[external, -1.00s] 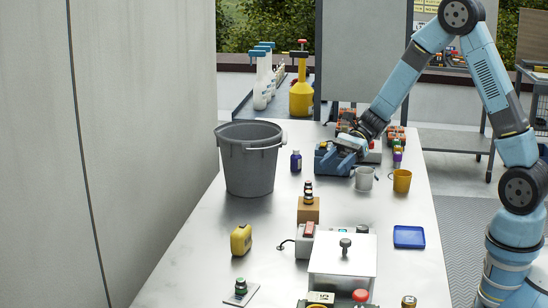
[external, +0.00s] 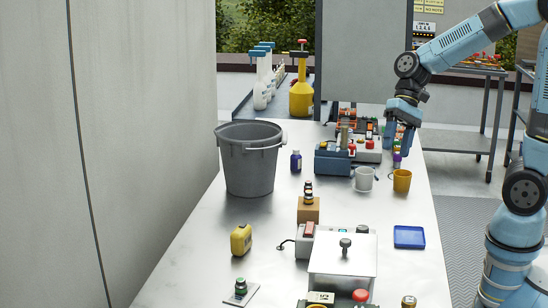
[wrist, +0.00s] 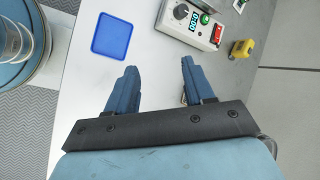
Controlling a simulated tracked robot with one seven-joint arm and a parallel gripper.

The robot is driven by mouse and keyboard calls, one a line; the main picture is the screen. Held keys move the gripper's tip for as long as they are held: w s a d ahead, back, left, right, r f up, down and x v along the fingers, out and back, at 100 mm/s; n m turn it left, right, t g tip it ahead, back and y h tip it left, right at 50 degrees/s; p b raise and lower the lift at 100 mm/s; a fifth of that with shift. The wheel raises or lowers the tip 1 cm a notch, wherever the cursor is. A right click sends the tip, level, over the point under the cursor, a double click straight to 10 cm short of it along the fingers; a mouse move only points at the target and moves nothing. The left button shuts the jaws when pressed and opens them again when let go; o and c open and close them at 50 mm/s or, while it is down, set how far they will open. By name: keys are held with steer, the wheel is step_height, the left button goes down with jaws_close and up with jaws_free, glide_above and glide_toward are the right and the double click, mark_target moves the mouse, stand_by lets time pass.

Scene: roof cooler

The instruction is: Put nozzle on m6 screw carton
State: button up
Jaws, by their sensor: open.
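A small tan carton (external: 308,211) stands mid-bench in the external view; it is likely the M6 screw carton, but no label is readable. A dark banded piece (external: 308,193) stands upright on it. I cannot tell for sure which item is the nozzle; a small purple-and-dark piece (external: 397,161) stands behind the yellow mug. My gripper (external: 398,148) is above the bench's far right part, fingers down, close above the purple piece in the picture. In the wrist view my gripper (wrist: 159,66) is open, with nothing seen between the fingertips.
A blue tray (external: 409,237) lies near the right edge. Bench space left of the carton is fairly clear.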

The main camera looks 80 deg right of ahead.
steer(key=s+d+r+n+t+h, duration=0.1)
steer(key=s+r+n+h, duration=0.2)
steer(key=s+n, duration=0.2)
steer(key=s+r+n+t+h, duration=0.2)
steer(key=s+n, duration=0.4)
steer(key=s, duration=0.4)
step_height(320, 180, up, 2)
steer(key=shift+s+d+r+h, duration=0.15)
steer(key=shift+d+h, duration=0.25)
steer(key=shift+h, duration=0.4)
